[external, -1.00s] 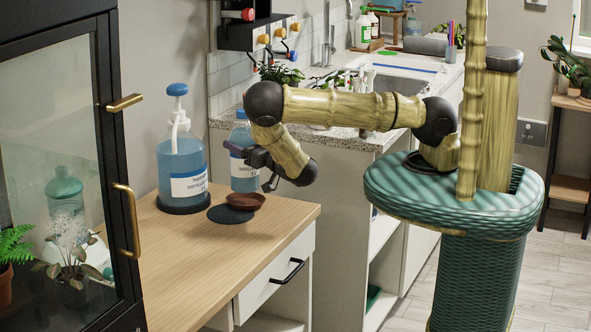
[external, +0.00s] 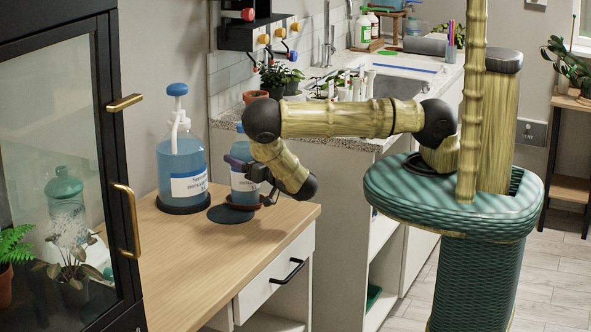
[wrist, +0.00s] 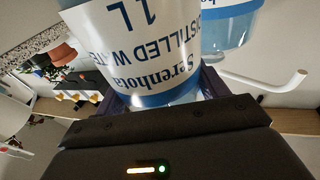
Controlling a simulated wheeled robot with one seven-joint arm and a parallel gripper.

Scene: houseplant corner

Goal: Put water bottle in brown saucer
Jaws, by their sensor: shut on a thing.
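The blue water bottle (external: 243,187) with a white label stands upright in my gripper (external: 247,170). In the wrist view its label (wrist: 135,50) fills the space beyond the jaws (wrist: 165,100). My gripper is shut on the bottle. The brown saucer (external: 258,205) is on the wooden counter, and the bottle's lower end is at the saucer, inside its rim as seen from outside. I cannot tell whether the base touches the saucer's floor.
A large blue pump bottle (external: 182,160) stands close on the left, on a dark base. The wooden counter (external: 185,250) is clear in front. A glass cabinet (external: 60,170) stands at the left.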

